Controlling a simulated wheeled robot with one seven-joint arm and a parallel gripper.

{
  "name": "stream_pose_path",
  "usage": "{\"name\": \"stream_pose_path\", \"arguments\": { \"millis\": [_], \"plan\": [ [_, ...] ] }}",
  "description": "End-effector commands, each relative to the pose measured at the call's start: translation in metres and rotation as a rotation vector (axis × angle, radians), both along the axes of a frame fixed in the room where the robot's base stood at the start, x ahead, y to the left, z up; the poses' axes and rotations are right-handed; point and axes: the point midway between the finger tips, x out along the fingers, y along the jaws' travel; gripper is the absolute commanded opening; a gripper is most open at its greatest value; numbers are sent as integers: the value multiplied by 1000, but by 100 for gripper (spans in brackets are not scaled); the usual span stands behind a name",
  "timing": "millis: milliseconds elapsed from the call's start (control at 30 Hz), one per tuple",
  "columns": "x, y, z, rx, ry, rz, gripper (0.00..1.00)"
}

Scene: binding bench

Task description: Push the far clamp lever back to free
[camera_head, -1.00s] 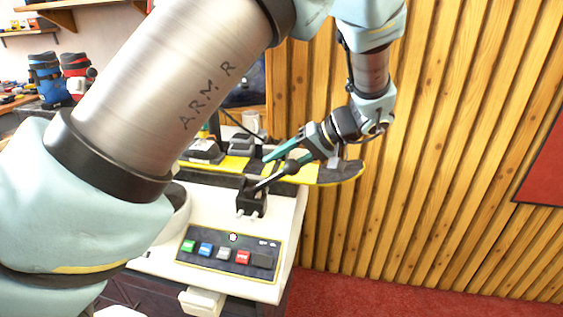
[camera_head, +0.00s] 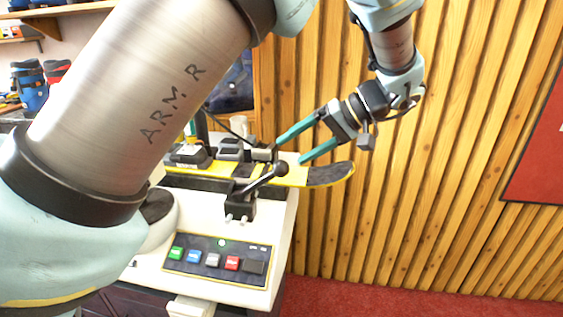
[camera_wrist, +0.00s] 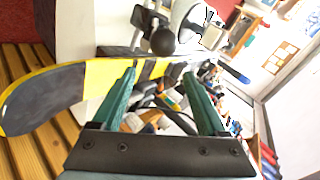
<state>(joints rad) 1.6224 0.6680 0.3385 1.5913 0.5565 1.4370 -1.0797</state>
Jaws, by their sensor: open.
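A black clamp lever with a ball knob (camera_head: 281,169) rises to the right from a black clamp (camera_head: 240,206) on the near side of the ski. The knob also shows in the wrist view (camera_wrist: 162,40), above the fingertips. A thin dark rod (camera_head: 228,125) slants down toward the ski's far side; I cannot tell whether it is the far lever. The yellow and black ski (camera_head: 331,175) lies along the white bench (camera_head: 285,215). My gripper (camera_head: 290,151) is open and empty, its teal fingers over the ski, behind the knob. Both fingers show in the wrist view (camera_wrist: 159,73).
A button panel (camera_head: 217,259) with several coloured buttons is at the bench front. Bindings (camera_head: 188,154) sit on the ski to the left. A slatted wood wall (camera_head: 450,170) stands behind and right of my gripper. My own arm covers the left.

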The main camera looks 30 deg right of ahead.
Motion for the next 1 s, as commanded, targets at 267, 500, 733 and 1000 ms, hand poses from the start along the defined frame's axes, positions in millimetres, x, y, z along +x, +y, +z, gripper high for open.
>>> {"name": "stream_pose_path", "arguments": {
  "millis": [267, 500, 733, 1000],
  "plan": [
    [-14, -14, 15, 0, 0, -1, 76],
    [-14, -14, 16, 1, 1, -1, 76],
    [11, 9, 8, -6, 70, 30, 52],
    [82, 109, -23, -107, 346, 118, 21]
  ]
}}
